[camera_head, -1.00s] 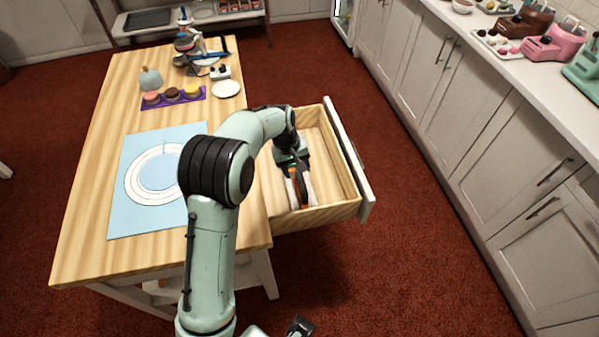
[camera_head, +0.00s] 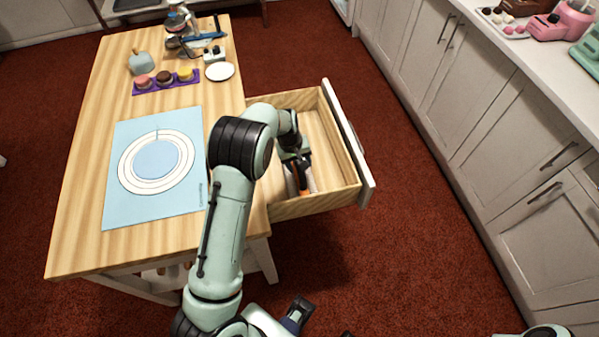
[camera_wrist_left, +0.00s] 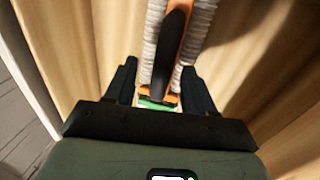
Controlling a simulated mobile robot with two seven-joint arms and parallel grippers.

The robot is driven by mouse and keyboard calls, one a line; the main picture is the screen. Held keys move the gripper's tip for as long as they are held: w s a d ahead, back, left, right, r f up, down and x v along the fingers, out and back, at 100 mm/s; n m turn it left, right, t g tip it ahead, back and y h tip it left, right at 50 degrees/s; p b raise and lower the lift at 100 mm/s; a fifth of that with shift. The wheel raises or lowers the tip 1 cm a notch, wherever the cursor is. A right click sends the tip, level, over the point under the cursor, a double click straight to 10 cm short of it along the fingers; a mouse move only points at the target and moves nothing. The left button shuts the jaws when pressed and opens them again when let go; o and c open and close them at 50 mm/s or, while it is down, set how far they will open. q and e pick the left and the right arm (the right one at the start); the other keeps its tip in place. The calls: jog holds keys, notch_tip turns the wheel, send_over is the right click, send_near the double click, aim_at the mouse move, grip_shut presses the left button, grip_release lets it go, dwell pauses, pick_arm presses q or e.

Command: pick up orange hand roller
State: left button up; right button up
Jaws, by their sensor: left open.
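The orange hand roller (camera_head: 303,183) lies in the open wooden drawer (camera_head: 335,170). My left gripper (camera_head: 301,182) is inside the drawer, over the roller, and hides part of it. In the left wrist view the roller's black and orange handle (camera_wrist_left: 171,48) runs away from my left gripper (camera_wrist_left: 160,88). White ridged strips lie along both sides of the handle. The gripper's two dark fingers are open and apart, with the roller's near orange and green end between them. I cannot tell whether they touch it.
The drawer's front panel (camera_head: 348,142) and walls stand around my left gripper. Left of it, the wooden table (camera_head: 85,180) carries a blue mat (camera_head: 118,205), a purple tray (camera_head: 190,84) of cakes and a white plate (camera_head: 220,71). White cabinets (camera_head: 480,90) stand at the right.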

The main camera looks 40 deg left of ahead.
aim_at(300, 169)
pick_arm(q)
notch_tip(300, 169, down, 4)
jog(key=shift+w+d+r, duration=0.1)
jog(key=shift+w+r, duration=0.05)
jog(key=c, duration=0.9)
grip_shut()
jog(key=shift+r, duration=0.1)
